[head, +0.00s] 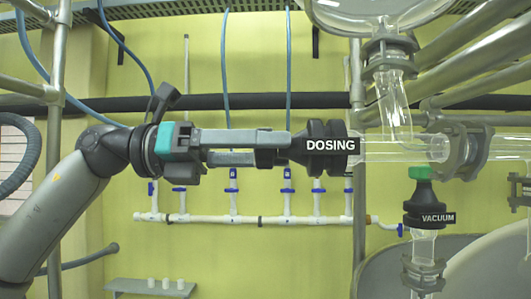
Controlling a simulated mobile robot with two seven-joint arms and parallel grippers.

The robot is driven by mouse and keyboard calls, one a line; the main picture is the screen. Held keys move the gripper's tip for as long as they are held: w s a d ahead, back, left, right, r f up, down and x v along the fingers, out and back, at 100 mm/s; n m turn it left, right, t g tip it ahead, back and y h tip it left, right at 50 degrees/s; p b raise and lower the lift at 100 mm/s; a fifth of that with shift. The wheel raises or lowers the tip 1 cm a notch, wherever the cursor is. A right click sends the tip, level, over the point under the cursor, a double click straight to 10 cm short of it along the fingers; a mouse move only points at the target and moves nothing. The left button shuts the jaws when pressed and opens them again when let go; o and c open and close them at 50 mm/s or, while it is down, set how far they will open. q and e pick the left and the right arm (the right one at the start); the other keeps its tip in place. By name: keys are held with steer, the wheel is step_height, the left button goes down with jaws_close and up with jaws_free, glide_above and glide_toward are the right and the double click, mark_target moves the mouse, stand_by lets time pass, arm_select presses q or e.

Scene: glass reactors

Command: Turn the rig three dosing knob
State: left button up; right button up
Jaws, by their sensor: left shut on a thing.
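The dosing knob (325,129) is black and carries a white-lettered DOSING label (330,145). It sits at the left end of a horizontal glass tube (400,150), right of the middle of the head view. My left gripper (290,145) reaches in level from the left, with its fingers pointing right. Its fingertips are shut on the knob at the knob's left side. The label and the knob's edge hide part of the contact. My right gripper does not show. No rig number is visible.
A vacuum valve with a green top (422,180) stands below the glass tube. A metal upright (357,220) runs just behind the knob. Grey vessels (400,262) fill the lower right. A white pipe with blue valves (260,219) and a small shelf (150,287) are on the back wall.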

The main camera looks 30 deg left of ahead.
arm_select(q)
steer(key=n, duration=0.5)
steer(key=shift+n, duration=0.3)
steer(key=n, duration=0.4)
steer(key=shift+r+n+b, duration=0.1)
steer(key=shift+n+b, duration=0.2)
steer(key=shift+b, duration=0.1)
steer(key=n, duration=0.4)
steer(key=shift+s+n, duration=0.1)
steer(key=shift+n, duration=0.2)
steer(key=n, duration=0.4)
steer(key=shift+r+n, duration=0.15)
steer(key=shift+n, duration=0.15)
steer(key=n+p, duration=0.1)
steer(key=n, duration=0.3)
steer(key=shift+r, duration=0.1)
steer(key=n+p, duration=0.2)
steer(key=n, duration=0.2)
steer(key=n+p, duration=0.3)
steer(key=n, duration=0.1)
steer(key=shift+r, duration=0.1)
steer(key=shift+n+p, duration=1)
steer(key=shift+n, duration=0.4)
